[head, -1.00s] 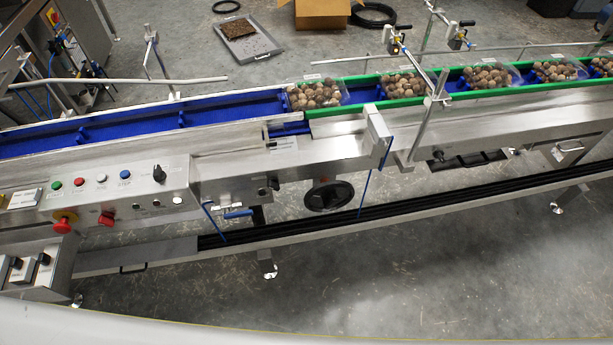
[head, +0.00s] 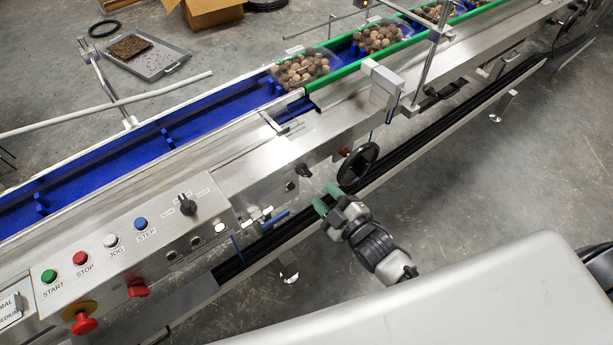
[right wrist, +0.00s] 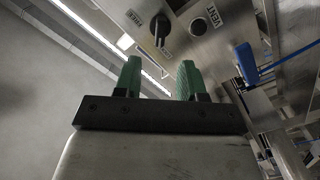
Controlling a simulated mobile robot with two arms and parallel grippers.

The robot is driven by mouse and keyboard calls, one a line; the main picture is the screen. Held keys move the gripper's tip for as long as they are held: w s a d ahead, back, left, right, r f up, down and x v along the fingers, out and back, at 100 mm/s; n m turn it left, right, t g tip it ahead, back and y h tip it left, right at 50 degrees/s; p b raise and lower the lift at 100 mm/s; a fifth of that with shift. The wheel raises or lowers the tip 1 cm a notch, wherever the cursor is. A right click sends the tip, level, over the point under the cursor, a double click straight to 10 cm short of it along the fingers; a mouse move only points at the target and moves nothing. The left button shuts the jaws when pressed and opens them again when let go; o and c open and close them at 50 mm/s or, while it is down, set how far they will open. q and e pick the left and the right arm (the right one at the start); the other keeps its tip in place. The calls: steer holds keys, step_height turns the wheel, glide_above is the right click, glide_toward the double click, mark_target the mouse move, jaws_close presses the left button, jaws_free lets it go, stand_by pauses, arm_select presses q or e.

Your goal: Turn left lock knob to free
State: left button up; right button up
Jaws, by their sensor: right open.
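My right gripper (head: 327,198) is in the lower middle of the head view, in front of the conveyor's lower frame. Its green fingers stand apart and empty; they also show in the right wrist view (right wrist: 159,63). A small black knob (head: 303,170) sits on the steel front panel, up and left of the fingertips. The right wrist view shows a black knob (right wrist: 160,28) with small labels around it, beyond the gap between the fingers and apart from them. I cannot tell for sure whether this is the left lock knob or how it is turned. My left gripper is not in view.
A black handwheel (head: 357,163) is just above the right gripper. A blue handle (head: 275,218) is to its left; a blue handle (right wrist: 245,62) is right of the fingers in the wrist view. The button panel (head: 130,240) is lower left. Open floor (head: 480,190) lies at right.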

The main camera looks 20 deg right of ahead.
mark_target(307, 176)
steer(key=x, duration=0.7)
steer(key=shift+w+f, duration=0.15)
steer(key=shift+w, duration=0.15)
steer(key=shift+c, duration=0.4)
jaws_close()
